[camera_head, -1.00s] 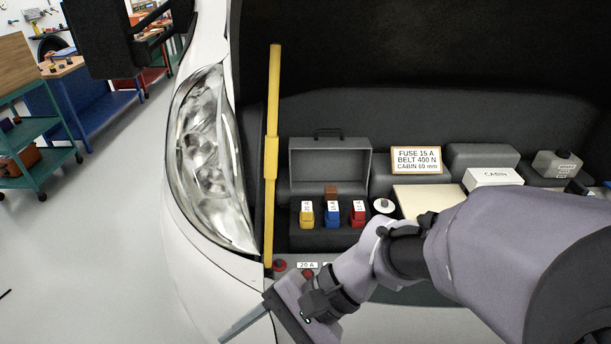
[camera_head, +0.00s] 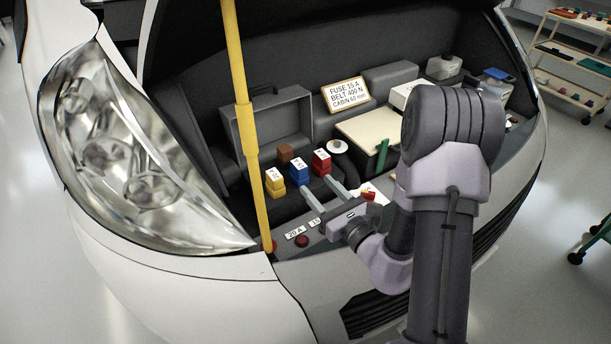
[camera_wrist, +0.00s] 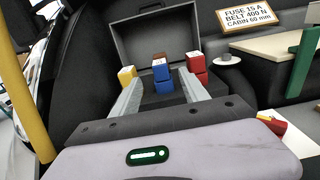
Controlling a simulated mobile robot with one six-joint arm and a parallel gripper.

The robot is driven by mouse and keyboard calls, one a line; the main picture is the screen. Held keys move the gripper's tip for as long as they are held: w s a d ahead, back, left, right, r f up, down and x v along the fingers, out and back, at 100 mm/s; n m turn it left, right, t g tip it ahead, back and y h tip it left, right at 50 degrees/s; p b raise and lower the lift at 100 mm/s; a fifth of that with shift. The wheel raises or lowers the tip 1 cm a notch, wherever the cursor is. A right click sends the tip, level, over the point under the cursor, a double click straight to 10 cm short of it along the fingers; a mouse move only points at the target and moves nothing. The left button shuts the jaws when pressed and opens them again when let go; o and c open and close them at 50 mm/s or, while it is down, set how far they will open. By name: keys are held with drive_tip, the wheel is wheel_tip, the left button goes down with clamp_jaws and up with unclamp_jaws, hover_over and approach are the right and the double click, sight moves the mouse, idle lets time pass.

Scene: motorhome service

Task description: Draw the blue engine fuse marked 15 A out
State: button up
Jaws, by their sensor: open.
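The blue fuse (camera_head: 299,172) stands upright in the open fuse box (camera_head: 265,131), between a yellow fuse (camera_head: 275,182) and a red fuse (camera_head: 321,162). A brown block (camera_head: 285,153) sits behind them. My gripper (camera_head: 323,186) is open and empty, its fingers pointing at the fuse row from the front, apart from the blue fuse. In the wrist view the blue fuse (camera_wrist: 162,82) lies between and beyond the two fingertips (camera_wrist: 164,84), with the yellow fuse to the left and the red to the right. The rating on the blue fuse is too small to read.
A yellow prop rod (camera_head: 246,120) stands close left of the fuse box. A sign (camera_head: 346,93) reads FUSE 15 A, BELT 400 N, CABIN 60 mm. Labels, one reading 20 A (camera_head: 295,232), lie along the front edge. A green upright piece (camera_head: 382,154) stands to the right.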

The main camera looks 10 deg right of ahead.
sight(295, 160)
drive_tip(key=x, duration=1.2)
drive_tip(key=shift+r, duration=0.1)
drive_tip(key=shift+c, duration=0.2)
clamp_jaws()
drive_tip(key=shift+r, duration=0.2)
idle(0.9)
drive_tip(key=shift+r+p, duration=0.3)
drive_tip(key=shift+r, duration=0.15)
